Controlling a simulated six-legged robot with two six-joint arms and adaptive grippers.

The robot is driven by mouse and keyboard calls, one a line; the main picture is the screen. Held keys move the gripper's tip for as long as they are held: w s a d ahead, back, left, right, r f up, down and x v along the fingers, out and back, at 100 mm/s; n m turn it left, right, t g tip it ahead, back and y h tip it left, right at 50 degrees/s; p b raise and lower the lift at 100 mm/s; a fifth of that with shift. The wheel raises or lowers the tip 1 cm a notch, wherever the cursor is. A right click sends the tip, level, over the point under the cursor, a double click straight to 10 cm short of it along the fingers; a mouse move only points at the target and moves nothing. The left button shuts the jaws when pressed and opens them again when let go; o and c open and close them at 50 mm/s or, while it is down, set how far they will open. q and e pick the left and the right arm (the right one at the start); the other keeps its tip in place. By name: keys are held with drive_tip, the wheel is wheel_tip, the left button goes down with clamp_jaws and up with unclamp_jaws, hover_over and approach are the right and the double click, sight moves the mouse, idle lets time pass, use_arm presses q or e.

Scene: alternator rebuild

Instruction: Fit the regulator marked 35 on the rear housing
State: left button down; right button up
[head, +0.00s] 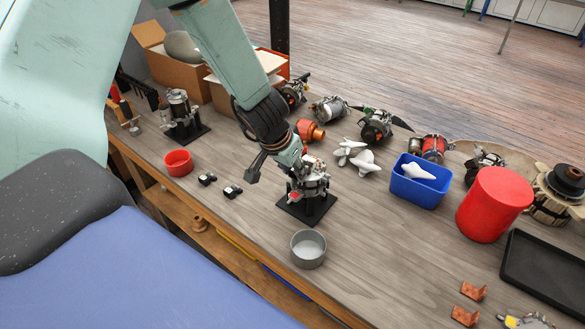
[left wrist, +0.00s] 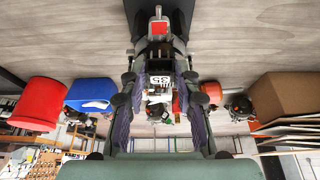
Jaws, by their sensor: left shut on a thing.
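The regulator marked 35 (left wrist: 160,79) is a dark block with a white label in the left wrist view, between the fingers of my left gripper (left wrist: 160,70). My left gripper (head: 280,164) is shut on it. In the head view the gripper is at the upper left side of the rear housing (head: 312,185), a silver unit with red parts upright on a black stand (head: 306,208). The regulator is mostly hidden there by the gripper. I cannot tell whether the regulator touches the housing. My right gripper is not in view.
Two small black parts (head: 232,191) lie left of the stand. A red bowl (head: 178,163) and a grey metal bowl (head: 308,260) stand near the front edge. A blue bin (head: 420,190), red cylinder (head: 490,205) and black tray (head: 545,270) are at right.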

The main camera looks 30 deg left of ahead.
use_arm(q)
drive_tip(key=shift+f, duration=0.25)
idle(0.3)
idle(0.4)
drive_tip(key=c, duration=0.9)
unclamp_jaws()
drive_tip(key=shift+r, duration=0.15)
drive_tip(key=p+v, duration=0.2)
drive_tip(key=v, duration=0.3)
drive_tip(key=w+p+v, duration=0.1)
drive_tip(key=v, duration=0.4)
drive_tip(key=p+v, duration=0.2)
drive_tip(key=v, duration=0.3)
drive_tip(key=shift+d+r+p, duration=0.1)
drive_tip(key=shift+r+p, duration=0.2)
drive_tip(key=shift+r, duration=0.25)
